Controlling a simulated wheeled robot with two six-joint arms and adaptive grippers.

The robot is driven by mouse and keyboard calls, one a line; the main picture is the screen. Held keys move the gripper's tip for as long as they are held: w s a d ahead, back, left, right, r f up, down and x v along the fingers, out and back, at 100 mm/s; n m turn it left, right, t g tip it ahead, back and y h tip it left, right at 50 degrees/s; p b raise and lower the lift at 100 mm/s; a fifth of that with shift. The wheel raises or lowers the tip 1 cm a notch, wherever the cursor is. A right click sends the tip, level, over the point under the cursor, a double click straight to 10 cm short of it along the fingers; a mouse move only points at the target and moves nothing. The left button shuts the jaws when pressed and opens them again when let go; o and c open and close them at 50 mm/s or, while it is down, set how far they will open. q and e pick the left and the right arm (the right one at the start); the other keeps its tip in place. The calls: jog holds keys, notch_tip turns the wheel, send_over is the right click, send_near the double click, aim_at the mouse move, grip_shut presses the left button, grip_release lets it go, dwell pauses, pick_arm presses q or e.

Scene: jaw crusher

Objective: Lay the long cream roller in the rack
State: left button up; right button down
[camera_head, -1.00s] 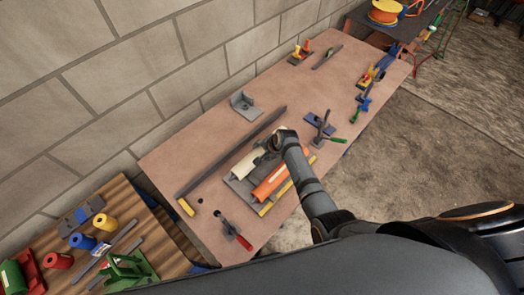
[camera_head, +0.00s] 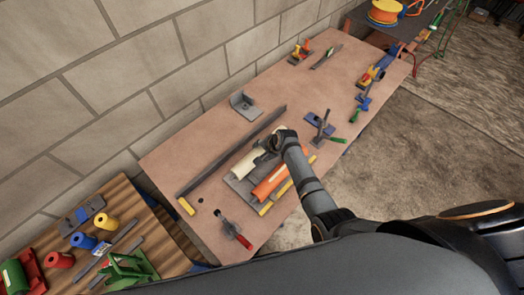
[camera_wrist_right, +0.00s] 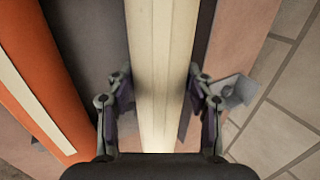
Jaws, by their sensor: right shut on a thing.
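The long cream roller (camera_head: 248,163) lies beside the orange roller (camera_head: 270,181), on or just above the grey rack (camera_head: 238,189); I cannot tell if it rests on it. My right gripper (camera_head: 268,146) is at the roller's far part and hides some of it. In the right wrist view the cream roller (camera_wrist_right: 162,40) runs down the middle. The fingers of my right gripper (camera_wrist_right: 161,95) are on both its sides, shut on it. The orange roller (camera_wrist_right: 45,85) is at the left there. My left gripper is not in view.
A long dark bar (camera_head: 230,152) lies on the table (camera_head: 170,158) along the wall side of the rack. A grey bracket (camera_head: 245,105), a blue-based clamp (camera_head: 319,125) and a red-handled clamp (camera_head: 233,231) stand around it. A brick wall borders the table.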

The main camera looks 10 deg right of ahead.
jog(key=shift+w+r, duration=0.1)
jog(key=shift+r, duration=0.05)
jog(key=shift+f+b, duration=0.85)
jog(key=shift+f, duration=0.75)
jog(key=c, duration=0.6)
grip_release()
jog(key=shift+o, duration=0.8)
jog(key=shift+s+f, duration=0.1)
jog(key=shift+s, duration=0.1)
jog(key=v, duration=1.2)
